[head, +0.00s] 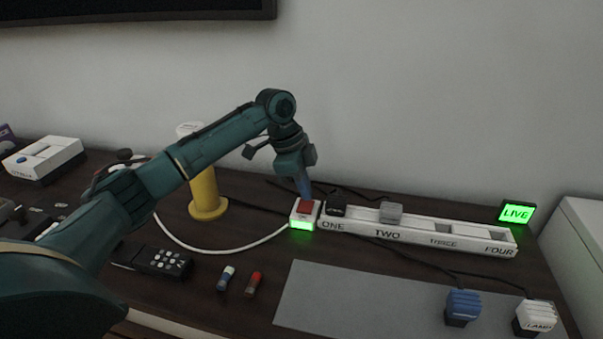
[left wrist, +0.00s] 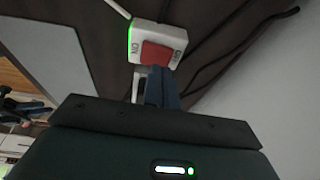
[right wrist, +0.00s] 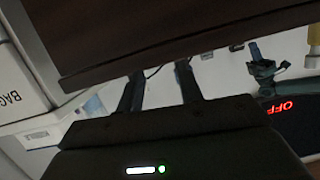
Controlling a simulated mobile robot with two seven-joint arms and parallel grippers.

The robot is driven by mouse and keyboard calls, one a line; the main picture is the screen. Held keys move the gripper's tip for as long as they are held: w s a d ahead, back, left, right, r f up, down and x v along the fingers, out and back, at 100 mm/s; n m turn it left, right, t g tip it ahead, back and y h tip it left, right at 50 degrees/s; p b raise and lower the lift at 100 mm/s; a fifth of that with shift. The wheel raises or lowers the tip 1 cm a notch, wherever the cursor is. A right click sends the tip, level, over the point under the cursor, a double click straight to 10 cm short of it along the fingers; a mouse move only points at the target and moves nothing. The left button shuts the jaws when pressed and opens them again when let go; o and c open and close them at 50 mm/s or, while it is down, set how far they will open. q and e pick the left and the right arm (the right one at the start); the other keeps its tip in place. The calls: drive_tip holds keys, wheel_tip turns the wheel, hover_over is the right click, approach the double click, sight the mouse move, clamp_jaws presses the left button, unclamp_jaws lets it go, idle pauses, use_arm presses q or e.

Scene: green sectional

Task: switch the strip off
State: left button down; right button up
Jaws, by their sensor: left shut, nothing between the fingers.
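The white power strip (head: 411,233) lies on the dark tabletop, with sockets marked ONE to FOUR. At its left end is a white switch box with a red rocker (head: 304,207) and a lit green front. The rocker also shows in the left wrist view (left wrist: 160,54), between ON and another, unclear label. A sign (head: 516,214) at the strip's right end glows green and reads LIVE. My left gripper (head: 306,194) is shut and empty, pointing down at the rocker; I cannot tell whether it touches. My right gripper (right wrist: 160,68) is open and empty, away from the strip.
A black plug (head: 336,204) and a grey plug (head: 390,212) sit at the strip's left half. A blue plug (head: 462,305) and a white LAMP plug (head: 537,316) lie in front, near a grey mat (head: 350,300). A yellow cylinder (head: 206,195) stands left of the switch.

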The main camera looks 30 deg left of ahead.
use_arm(q)
drive_tip(key=shift+f, duration=0.5)
drive_tip(key=shift+w, duration=0.1)
